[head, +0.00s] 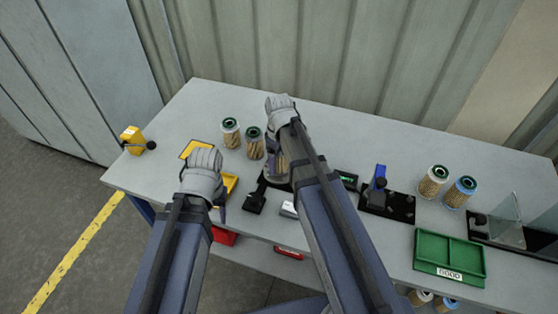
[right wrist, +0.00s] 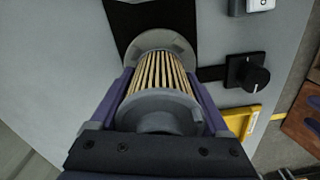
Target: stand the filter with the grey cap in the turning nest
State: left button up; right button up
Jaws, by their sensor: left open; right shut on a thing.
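In the right wrist view my right gripper (right wrist: 160,92) is shut on the filter with the grey cap (right wrist: 162,75), a tan pleated cylinder whose grey cap faces the camera. Its far end is at the round grey turning nest (right wrist: 178,42) on a black plate. I cannot tell whether it rests in the nest or is just above it. In the head view my right arm hides most of the held filter and nest. My left gripper (head: 222,203) is open and empty, left of the nest near the yellow tray (head: 231,184).
Two green-ringed filters (head: 230,132) stand behind the nest. Two more filters (head: 432,181) stand at the right, one blue-capped. A black knob (right wrist: 247,73) is beside the nest. A blue device (head: 379,178) and a green GOOD tray (head: 449,256) are further right.

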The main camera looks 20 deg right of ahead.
jog(key=shift+f+b, duration=0.45)
jog(key=shift+b, duration=0.05)
dwell(0.7)
jog(key=o, duration=1.3)
jog(key=shift+c, duration=0.2)
jog(key=shift+r, duration=0.2)
jog(key=shift+r+p, duration=0.85)
jog(key=shift+p, duration=0.2)
jog(key=shift+r, duration=0.1)
jog(key=shift+r+p, duration=3.15)
jog(key=shift+p, duration=0.1)
